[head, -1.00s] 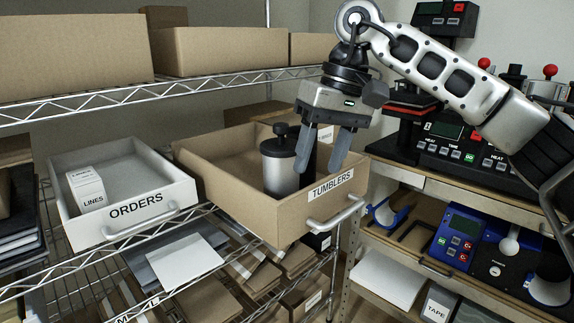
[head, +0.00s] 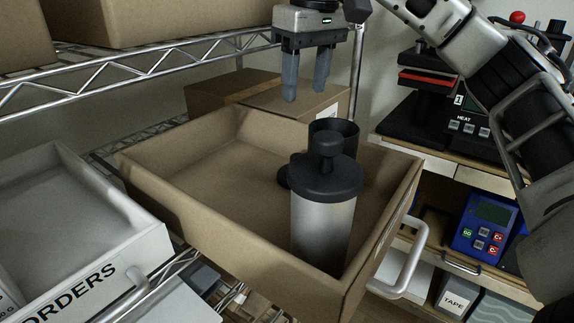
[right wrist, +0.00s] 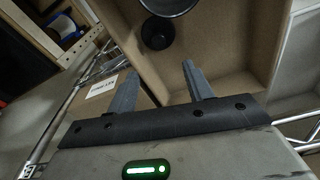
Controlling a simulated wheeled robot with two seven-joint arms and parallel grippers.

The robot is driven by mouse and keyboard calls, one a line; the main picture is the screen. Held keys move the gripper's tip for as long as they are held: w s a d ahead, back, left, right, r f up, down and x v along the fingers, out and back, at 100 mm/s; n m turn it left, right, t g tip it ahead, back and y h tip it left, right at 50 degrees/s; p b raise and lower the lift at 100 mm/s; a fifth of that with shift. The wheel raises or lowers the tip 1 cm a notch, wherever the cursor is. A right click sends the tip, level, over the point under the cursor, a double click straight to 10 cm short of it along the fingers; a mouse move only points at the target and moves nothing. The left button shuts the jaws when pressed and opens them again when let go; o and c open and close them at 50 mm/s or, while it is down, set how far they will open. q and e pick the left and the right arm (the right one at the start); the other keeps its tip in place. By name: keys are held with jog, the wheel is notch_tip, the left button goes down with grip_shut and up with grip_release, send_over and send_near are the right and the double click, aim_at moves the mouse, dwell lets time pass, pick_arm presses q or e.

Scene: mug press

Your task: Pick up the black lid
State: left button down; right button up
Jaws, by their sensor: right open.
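The black lid (head: 325,178), with a round knob on top, sits on a silver tumbler (head: 322,230) standing upright in the front right part of the cardboard drawer (head: 175,195). My left gripper is not in view.
A white ORDERS drawer (head: 120,255) stands to the left. A wire shelf (head: 170,75) with boxes is above left. A cardboard box (head: 300,103) is behind the drawer. A press (head: 425,110) stands on the right bench. The drawer's left part is empty.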

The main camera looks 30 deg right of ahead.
jog(key=b, duration=0.2)
send_near(281, 175)
jog(key=d, duration=0.1)
jog(key=s+d, duration=0.1)
jog(key=shift+d+r, duration=0.15)
jog(key=shift+d, duration=0.2)
jog(key=shift+w+d+f, duration=0.1)
jog(key=shift+w+f, duration=0.15)
jog(key=shift+f, duration=1.15)
jog(key=shift+w+f, duration=0.2)
jog(key=shift+f, duration=1.15)
jog(key=c, duration=1)
